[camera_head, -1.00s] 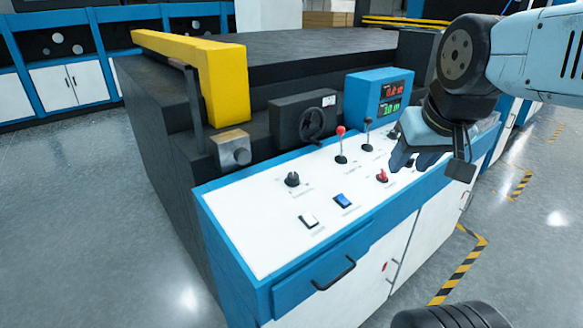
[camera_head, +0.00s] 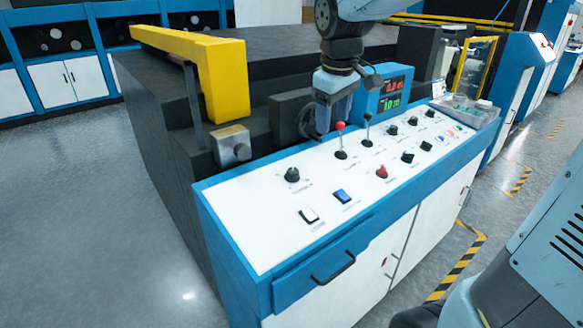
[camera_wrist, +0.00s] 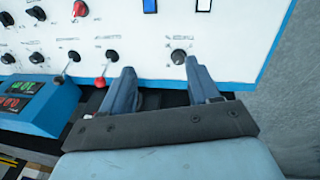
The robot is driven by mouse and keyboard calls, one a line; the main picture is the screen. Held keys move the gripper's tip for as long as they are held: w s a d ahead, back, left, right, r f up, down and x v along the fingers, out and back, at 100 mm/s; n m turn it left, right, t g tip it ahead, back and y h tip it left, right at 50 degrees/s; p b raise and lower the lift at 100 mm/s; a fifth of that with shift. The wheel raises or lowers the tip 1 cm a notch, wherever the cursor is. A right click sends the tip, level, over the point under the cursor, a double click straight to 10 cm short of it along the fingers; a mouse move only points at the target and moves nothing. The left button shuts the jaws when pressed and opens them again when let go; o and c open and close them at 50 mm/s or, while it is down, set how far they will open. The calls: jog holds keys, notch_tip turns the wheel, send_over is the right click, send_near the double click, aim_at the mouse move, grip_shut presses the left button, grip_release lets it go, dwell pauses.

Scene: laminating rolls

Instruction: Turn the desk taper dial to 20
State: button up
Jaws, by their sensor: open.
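A lone black dial (camera_head: 292,175) with a small scale sits at the left part of the white desk panel (camera_head: 255,215). It also shows in the wrist view (camera_wrist: 178,56), just beyond the fingertips and slightly toward the right finger. Several other black knobs (camera_head: 391,129) stand further right. The labels are too small to read, so I cannot tell for sure which is the taper dial or its setting. My gripper (camera_head: 329,108) hangs above the panel's back edge, in front of the handwheel. In the wrist view my gripper (camera_wrist: 160,68) is open and empty, apart from the dial.
A red-knobbed lever (camera_head: 341,140) and a black-knobbed lever (camera_head: 367,130) stand close to my gripper. The blue display box (camera_head: 380,95), the handwheel (camera_head: 307,123) and a grey block (camera_head: 232,146) line the back. Rocker switches (camera_head: 309,216) lie at the front left.

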aim_at(293, 170)
jog(key=w+a+f+n+g, duration=0.2)
jog(key=w+a+f+n, duration=0.25)
jog(key=w+a, duration=0.4)
jog(key=f, duration=1.4)
jog(key=shift+d, duration=0.25)
jog(key=c, duration=1)
jog(key=shift+m, duration=0.35)
jog(key=shift+c, duration=0.2)
